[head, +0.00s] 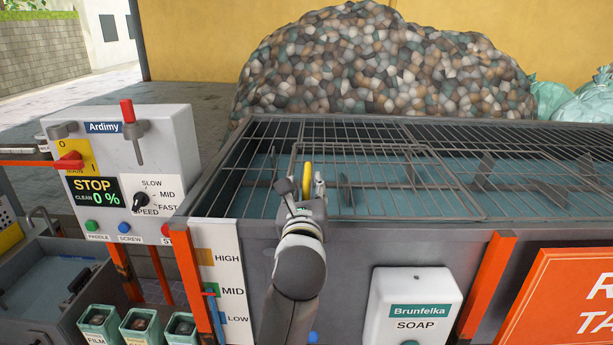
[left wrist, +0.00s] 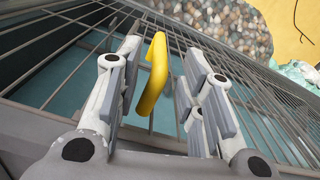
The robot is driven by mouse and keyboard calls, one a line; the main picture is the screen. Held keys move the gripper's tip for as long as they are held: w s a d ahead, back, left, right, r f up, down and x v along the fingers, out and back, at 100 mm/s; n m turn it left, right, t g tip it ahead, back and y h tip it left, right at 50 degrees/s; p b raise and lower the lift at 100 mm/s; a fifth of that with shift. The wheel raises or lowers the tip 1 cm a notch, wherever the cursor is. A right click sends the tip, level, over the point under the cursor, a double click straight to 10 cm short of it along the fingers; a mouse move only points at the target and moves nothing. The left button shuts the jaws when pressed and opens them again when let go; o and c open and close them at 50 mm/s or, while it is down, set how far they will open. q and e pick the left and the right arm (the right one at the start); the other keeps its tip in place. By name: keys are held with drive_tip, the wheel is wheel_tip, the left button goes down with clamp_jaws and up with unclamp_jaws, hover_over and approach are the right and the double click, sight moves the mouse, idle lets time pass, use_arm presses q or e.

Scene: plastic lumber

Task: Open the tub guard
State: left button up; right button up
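The tub guard (head: 435,190) is a grey wire grid lying flat over the tub (head: 240,225), with blue water below. A yellow handle (head: 307,181) stands up at the guard's near edge, left of the middle; it also shows in the left wrist view (left wrist: 156,72). My left gripper (head: 304,188) is at the handle. In the left wrist view its open fingers (left wrist: 164,70) stand on either side of the handle, with gaps between. The handle's lower end is partly hidden in the head view. My right gripper is in neither view.
A control box (head: 125,160) with a red lever and a knob stands at the left. A soap dispenser (head: 412,300) and orange posts (head: 487,285) are at the tub's front. A heap of mixed flakes (head: 390,65) lies behind. Space above the grid is clear.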

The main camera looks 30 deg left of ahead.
use_arm(q)
drive_tip(key=shift+p+x, duration=0.35)
drive_tip(key=shift+x, duration=1.45)
drive_tip(key=shift+c, duration=0.2)
clamp_jaws()
